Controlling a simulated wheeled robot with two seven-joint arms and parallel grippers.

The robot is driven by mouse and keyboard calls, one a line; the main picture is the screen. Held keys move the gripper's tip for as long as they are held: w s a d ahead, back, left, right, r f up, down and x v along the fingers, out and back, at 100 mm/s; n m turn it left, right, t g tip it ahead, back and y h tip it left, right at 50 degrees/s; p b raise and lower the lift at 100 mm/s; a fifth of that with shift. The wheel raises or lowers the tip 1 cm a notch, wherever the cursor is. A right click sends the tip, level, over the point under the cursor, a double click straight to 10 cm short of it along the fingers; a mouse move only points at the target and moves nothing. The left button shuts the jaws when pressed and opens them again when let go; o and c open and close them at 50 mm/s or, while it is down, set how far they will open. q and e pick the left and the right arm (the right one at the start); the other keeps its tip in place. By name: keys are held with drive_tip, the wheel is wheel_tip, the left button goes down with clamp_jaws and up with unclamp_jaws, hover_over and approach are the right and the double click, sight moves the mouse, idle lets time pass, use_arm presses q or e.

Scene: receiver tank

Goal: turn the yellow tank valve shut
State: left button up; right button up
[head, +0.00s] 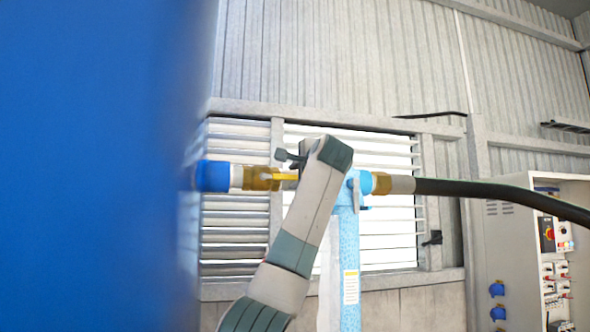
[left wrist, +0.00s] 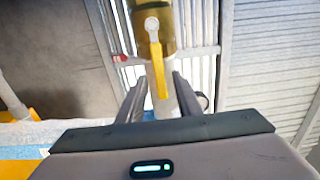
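The yellow tank valve handle (head: 287,177) is a short flat lever on a brass valve body (head: 258,179). It lies along the line of the pipe. In the left wrist view the yellow lever (left wrist: 158,73) points from its round pivot toward my gripper. My left gripper (left wrist: 158,82) is open, with a dark finger on each side of the lever's free end. A gap shows on both sides, and I cannot tell if either finger touches. In the head view my left arm hides most of this gripper and part of the pipe. My right gripper is not in view.
A big blue tank (head: 90,170) fills the left side. A light blue post (head: 349,270) stands behind my arm. A black hose (head: 480,190) runs right from a second brass fitting (head: 392,184). An electrical cabinet (head: 520,250) stands at the right, before a louvred wall.

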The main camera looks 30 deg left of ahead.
use_arm(q)
drive_tip(key=shift+w+a, duration=0.2)
drive_tip(key=shift+a, duration=0.05)
clamp_jaws()
drive_tip(key=shift+f, duration=0.15)
